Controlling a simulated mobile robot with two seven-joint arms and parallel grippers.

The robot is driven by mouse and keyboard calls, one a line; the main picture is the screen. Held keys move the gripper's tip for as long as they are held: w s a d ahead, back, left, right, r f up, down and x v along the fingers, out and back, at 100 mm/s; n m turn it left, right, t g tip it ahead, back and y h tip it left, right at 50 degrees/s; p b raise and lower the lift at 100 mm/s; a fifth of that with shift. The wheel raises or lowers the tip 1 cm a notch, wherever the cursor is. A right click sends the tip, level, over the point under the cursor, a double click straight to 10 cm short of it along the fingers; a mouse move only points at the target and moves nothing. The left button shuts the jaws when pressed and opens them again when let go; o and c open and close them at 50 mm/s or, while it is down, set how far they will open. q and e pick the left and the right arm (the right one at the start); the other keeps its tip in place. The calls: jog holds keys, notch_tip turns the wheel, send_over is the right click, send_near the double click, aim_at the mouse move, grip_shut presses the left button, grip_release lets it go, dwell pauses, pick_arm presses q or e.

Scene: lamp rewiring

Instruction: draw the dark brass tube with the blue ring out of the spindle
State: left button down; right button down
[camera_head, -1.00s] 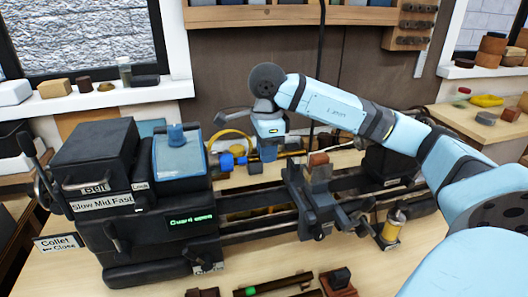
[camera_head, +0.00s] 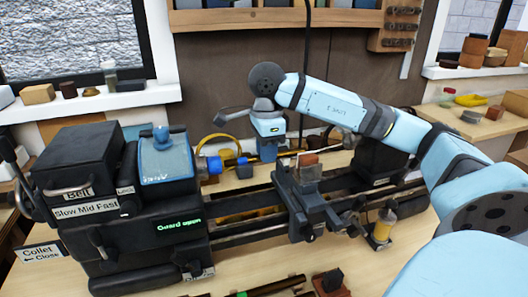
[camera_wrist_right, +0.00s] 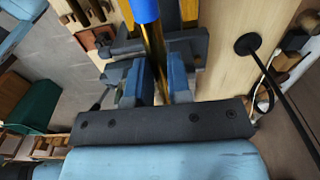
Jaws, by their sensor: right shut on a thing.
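The dark brass tube (camera_wrist_right: 155,50) runs between the fingers of my right gripper (camera_head: 257,157), which is shut on it. In the wrist view its blue ring (camera_wrist_right: 145,10) is at the top edge, beyond the fingers. In the head view the ring (camera_head: 212,165) shows close to the right side of the headstock (camera_head: 128,205), left of the gripper. The tube lies about level, in line with the spindle. I cannot tell how much of it is still inside the spindle. My left gripper is not in view.
The tool post (camera_head: 308,162) stands on the lathe bed just right of my gripper. A yellow hoop (camera_head: 215,145) is behind the tube. Several small parts lie at the front edge. The headstock display reads "Guard open".

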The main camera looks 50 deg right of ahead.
dwell(0.3)
jog(key=shift+r+p, duration=2.55)
jog(key=shift+r, duration=1.2)
jog(key=shift+a, duration=0.1)
